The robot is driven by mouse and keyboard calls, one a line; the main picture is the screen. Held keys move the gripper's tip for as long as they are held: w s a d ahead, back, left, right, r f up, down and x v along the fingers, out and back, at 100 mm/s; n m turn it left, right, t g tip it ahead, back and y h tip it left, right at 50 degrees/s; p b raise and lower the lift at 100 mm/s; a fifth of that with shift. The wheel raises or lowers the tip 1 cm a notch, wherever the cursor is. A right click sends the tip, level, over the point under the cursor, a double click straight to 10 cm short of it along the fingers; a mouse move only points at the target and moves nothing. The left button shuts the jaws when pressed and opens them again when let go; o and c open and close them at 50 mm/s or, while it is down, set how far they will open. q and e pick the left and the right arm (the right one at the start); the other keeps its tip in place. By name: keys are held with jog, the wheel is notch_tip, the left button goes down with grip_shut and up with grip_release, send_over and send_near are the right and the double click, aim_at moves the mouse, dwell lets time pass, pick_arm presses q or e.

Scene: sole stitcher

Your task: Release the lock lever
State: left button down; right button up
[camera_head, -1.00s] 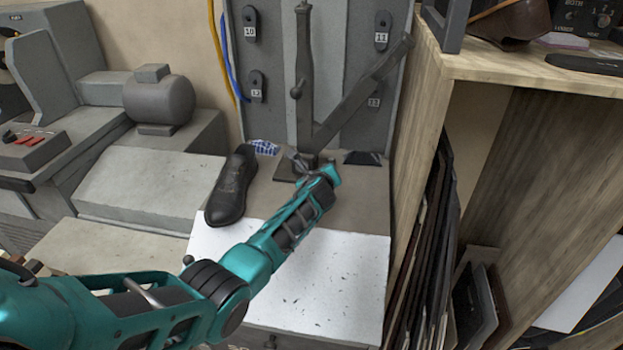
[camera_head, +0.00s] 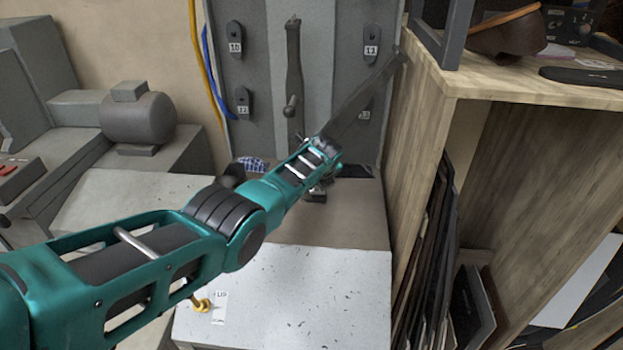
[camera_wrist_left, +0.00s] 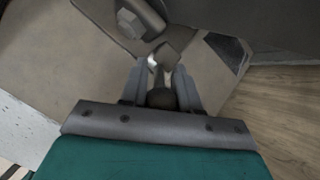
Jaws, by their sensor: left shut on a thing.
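A grey metal post (camera_head: 293,75) rises from the machine's ledge, and a slanted grey arm (camera_head: 365,95) runs up to the right from near its foot. My left gripper (camera_head: 322,152) is at the lower part of this assembly and hides the foot. In the left wrist view, the fingers of my left gripper (camera_wrist_left: 161,88) are shut on a lever with a dark round knob (camera_wrist_left: 162,98), which I take to be the lock lever. Its metal shank (camera_wrist_left: 160,58) runs on past the fingertips, beside a larger bolt-ended part (camera_wrist_left: 132,22). My right gripper is not in view.
A wooden shelf unit (camera_head: 540,95) stands close on the right, with dark sheets (camera_head: 425,260) upright beside it. Numbered hooks (camera_head: 235,38) hang on the grey panel. A dark shoe (camera_head: 233,174) is mostly hidden behind my arm. The white surface (camera_head: 300,300) in front is largely clear.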

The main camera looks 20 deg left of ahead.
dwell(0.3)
pick_arm(q)
jog(key=c, duration=0.8)
grip_release()
jog(key=shift+w, duration=0.1)
jog(key=shift+c, duration=0.2)
jog(key=p+v, duration=0.2)
jog(key=shift+r, duration=0.3)
jog(key=v, duration=1)
jog(key=shift+s+p, duration=0.2)
jog(key=shift+p, duration=0.1)
jog(key=shift+d+r, duration=0.1)
